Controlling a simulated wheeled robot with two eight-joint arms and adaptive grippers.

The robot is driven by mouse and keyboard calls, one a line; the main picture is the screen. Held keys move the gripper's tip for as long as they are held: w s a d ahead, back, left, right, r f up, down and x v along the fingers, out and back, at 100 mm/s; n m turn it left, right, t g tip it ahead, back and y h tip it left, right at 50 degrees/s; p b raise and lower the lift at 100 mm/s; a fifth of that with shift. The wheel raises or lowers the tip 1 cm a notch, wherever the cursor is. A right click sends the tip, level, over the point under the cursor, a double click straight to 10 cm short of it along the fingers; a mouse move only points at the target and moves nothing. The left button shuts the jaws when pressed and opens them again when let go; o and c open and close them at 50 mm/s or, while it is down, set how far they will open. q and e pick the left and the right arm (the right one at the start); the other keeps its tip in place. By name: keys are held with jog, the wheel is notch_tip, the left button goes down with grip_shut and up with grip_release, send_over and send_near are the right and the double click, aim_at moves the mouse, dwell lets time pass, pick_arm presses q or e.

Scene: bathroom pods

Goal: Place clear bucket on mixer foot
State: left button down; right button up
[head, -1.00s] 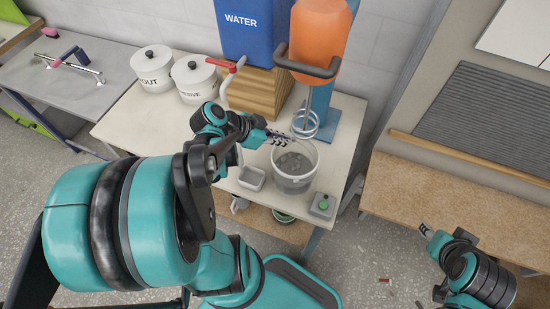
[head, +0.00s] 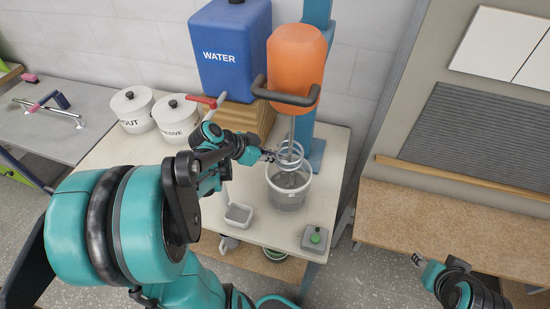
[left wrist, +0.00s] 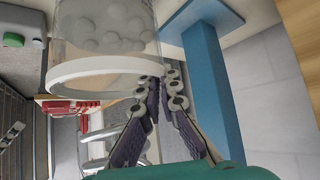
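The clear bucket (head: 287,192) with a white rim is upright by the mixer at the table's right end. My left gripper (head: 268,155) is shut on its rim at the back left. The left wrist view, upside down, shows the fingers (left wrist: 163,84) around the edge of the bucket (left wrist: 105,35); rounded pale shapes show through its wall.
The orange mixer body (head: 296,62) and blue water tank (head: 231,50) stand behind the bucket. A small grey tray (head: 238,216) and a box with a green button (head: 315,238) lie near the front edge. Two white pots (head: 177,118) stand left. A brown bench (head: 450,225) is right.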

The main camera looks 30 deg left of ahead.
pick_arm(q)
jog(key=shift+f+b, duration=0.65)
jog(key=shift+f, duration=0.35)
jog(key=c, duration=1.7)
grip_release()
jog(key=shift+s+r, duration=0.1)
jog(key=shift+r, duration=0.15)
jog(key=p+v, duration=0.4)
jog(key=v, duration=0.7)
jog(key=shift+s+a+r, duration=0.15)
jog(key=shift+s+r, duration=0.05)
jog(key=shift+s, duration=0.1)
